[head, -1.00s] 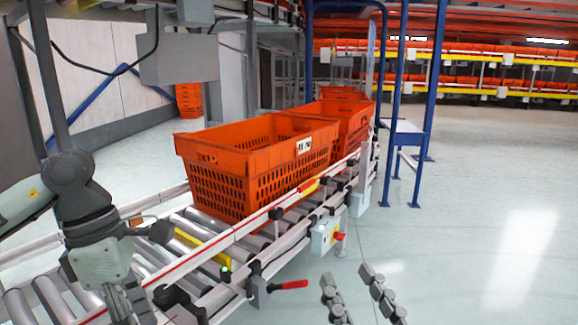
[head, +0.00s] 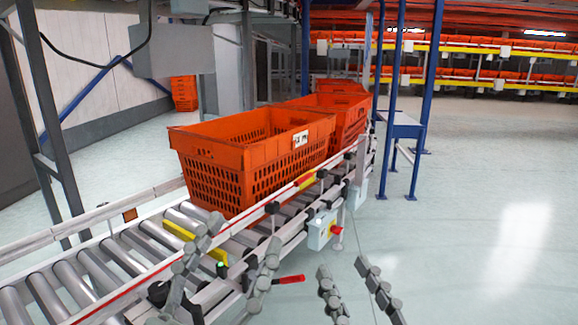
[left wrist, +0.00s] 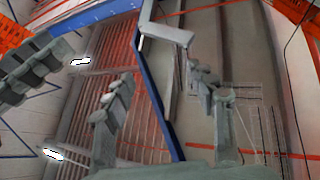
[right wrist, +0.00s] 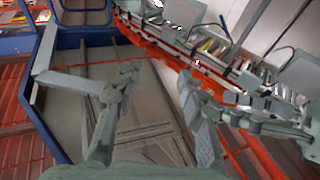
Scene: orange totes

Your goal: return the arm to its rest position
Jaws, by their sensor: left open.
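My left gripper (head: 242,234) points upward at the bottom of the head view, in front of the conveyor's near rail. Its two grey fingers stand apart with nothing between them, as the left wrist view (left wrist: 158,76) also shows. My right gripper (head: 342,268) is at the bottom edge, to the right of the left one. Its fingers are apart and empty, which the right wrist view (right wrist: 158,78) also shows. The rest of both arms is out of the head view.
A large orange tote (head: 212,178) sits on the roller conveyor (head: 125,252), with more totes behind it. A control box with a red button (head: 322,230) and a red-handled lever (head: 288,280) stick out on the near side. Open floor (head: 460,230) lies at the right.

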